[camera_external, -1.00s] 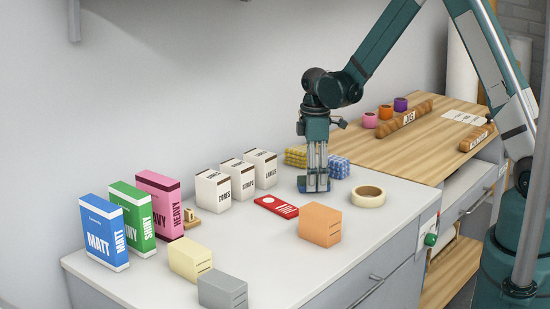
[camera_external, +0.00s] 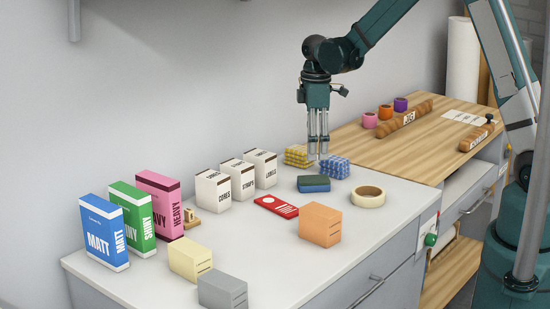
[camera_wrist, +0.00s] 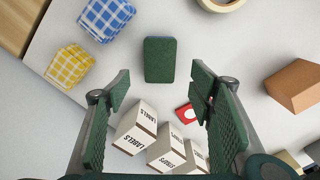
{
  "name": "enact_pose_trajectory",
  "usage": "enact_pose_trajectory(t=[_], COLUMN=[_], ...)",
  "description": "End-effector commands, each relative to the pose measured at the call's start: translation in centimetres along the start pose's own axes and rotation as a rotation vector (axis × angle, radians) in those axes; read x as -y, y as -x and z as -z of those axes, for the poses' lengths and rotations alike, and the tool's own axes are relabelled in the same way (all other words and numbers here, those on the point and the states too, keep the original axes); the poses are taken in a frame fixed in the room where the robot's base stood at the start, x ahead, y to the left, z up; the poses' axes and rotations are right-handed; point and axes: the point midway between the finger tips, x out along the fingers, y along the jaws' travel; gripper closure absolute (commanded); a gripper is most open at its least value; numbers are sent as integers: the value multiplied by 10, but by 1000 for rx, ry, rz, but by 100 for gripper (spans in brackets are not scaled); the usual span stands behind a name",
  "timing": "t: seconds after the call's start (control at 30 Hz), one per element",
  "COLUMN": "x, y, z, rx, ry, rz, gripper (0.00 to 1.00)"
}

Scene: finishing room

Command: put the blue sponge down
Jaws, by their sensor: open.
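The blue sponge (camera_external: 313,186) lies flat on the pale worktop, its dark green scouring face up. In the wrist view the sponge (camera_wrist: 160,60) shows its green top with a thin blue edge, beyond my fingertips. My gripper (camera_external: 318,156) is above the sponge and clear of it, fingers pointing down. In the wrist view my gripper (camera_wrist: 160,85) has its two green-padded fingers wide apart with nothing between them.
A tape roll (camera_external: 368,196) and an orange box (camera_external: 320,225) stand right of and in front of the sponge. A red tag (camera_external: 276,207) lies to its left. Blue (camera_external: 335,167) and yellow (camera_external: 298,155) checked cloths lie behind. White boxes (camera_external: 213,190) stand left.

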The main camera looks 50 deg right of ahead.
Motion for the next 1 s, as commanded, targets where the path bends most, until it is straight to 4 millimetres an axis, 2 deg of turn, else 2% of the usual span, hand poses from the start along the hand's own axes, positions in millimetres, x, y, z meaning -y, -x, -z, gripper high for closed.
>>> enact_pose_trajectory(t=[0.1, 0.3, 1.0], x=[0, 0, 1], y=[13, 23, 25], z=[0, 0, 0], rx=[0, 0, -1], ry=[0, 0, -2], rz=[0, 0, -1], gripper=[46, 46, 46])
